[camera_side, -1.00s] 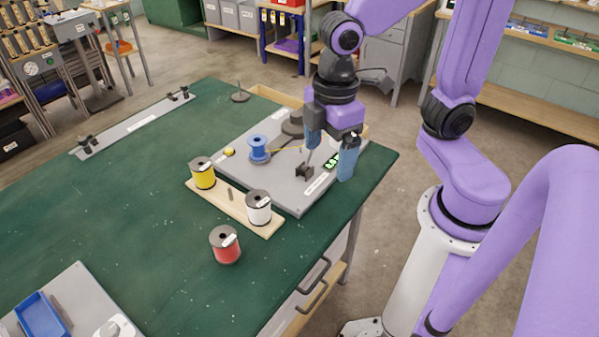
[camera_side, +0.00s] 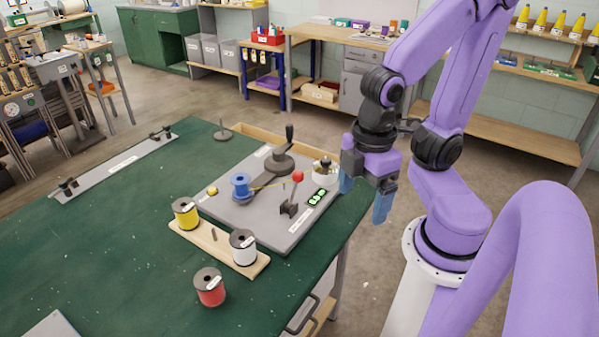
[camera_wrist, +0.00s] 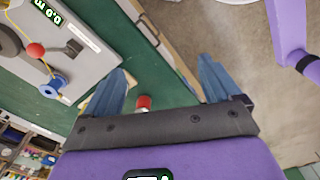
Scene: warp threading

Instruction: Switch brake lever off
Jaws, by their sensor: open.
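The brake lever (camera_side: 290,198) is a short dark lever with a red ball knob, standing on the grey base plate (camera_side: 265,224). It leans slightly, its knob toward the upper right in the side view. The red knob also shows at the upper left of the wrist view (camera_wrist: 35,50). My gripper (camera_side: 365,193) is open and empty, in the air to the right of the lever, off the plate and near the table's right edge. Its two blue fingers are apart in the wrist view (camera_wrist: 162,75). Nothing touches the lever.
On the plate are a blue spool (camera_side: 241,187) with yellow thread, a black crank (camera_side: 282,160) and a green-lit display (camera_side: 317,197). Yellow (camera_side: 186,213) and white (camera_side: 243,248) spools stand on a wooden strip. A red spool (camera_side: 209,287) stands nearer.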

